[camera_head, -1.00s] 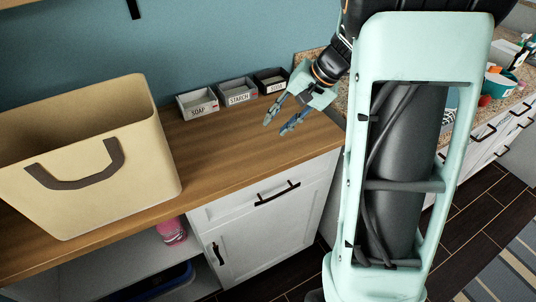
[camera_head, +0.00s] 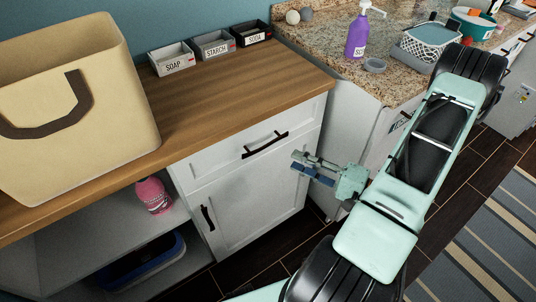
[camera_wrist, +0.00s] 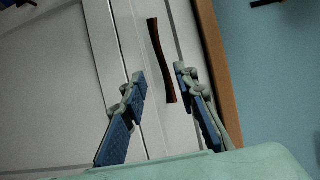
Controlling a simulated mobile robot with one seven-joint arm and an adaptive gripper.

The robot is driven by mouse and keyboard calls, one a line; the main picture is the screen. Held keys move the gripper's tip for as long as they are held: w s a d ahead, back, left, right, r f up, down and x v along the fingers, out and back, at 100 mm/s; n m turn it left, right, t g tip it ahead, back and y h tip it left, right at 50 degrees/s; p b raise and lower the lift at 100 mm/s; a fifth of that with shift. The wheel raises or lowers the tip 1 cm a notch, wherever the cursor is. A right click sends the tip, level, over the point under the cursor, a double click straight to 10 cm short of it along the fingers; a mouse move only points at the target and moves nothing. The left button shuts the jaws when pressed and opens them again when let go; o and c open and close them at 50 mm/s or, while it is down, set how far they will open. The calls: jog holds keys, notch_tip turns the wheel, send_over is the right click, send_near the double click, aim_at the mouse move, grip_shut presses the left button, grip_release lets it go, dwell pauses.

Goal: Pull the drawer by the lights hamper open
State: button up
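The white drawer (camera_head: 232,152) sits under the wooden counter, to the right of the tan hamper (camera_head: 85,120). It looks shut. Its dark bar handle (camera_head: 265,144) is on the drawer front; the handle also shows in the wrist view (camera_wrist: 161,62), between and beyond my fingertips. My gripper (camera_head: 305,168) is in front of the cabinet, a little below and right of the handle. In the wrist view my gripper (camera_wrist: 160,78) has its two blue-padded fingers spread apart with nothing held. The fingers look apart from the handle, though the tips reach close to its near end.
A cabinet door (camera_head: 255,203) with its own dark handle (camera_head: 208,218) is below the drawer. Soap, starch and soda boxes (camera_head: 215,45) stand on the counter. A granite counter (camera_head: 400,75) with a purple bottle (camera_head: 357,38) is to the right. A pink bottle (camera_head: 154,195) stands on the lower shelf.

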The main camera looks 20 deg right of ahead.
aim_at(268, 145)
jog(key=shift+t+h, duration=0.3)
jog(key=shift+t, duration=0.2)
jog(key=x, duration=1)
jog(key=shift+w+f+p, duration=0.15)
jog(key=shift+w+p, duration=0.05)
jog(key=shift+p, duration=0.1)
jog(key=shift+c, duration=0.7)
grip_shut()
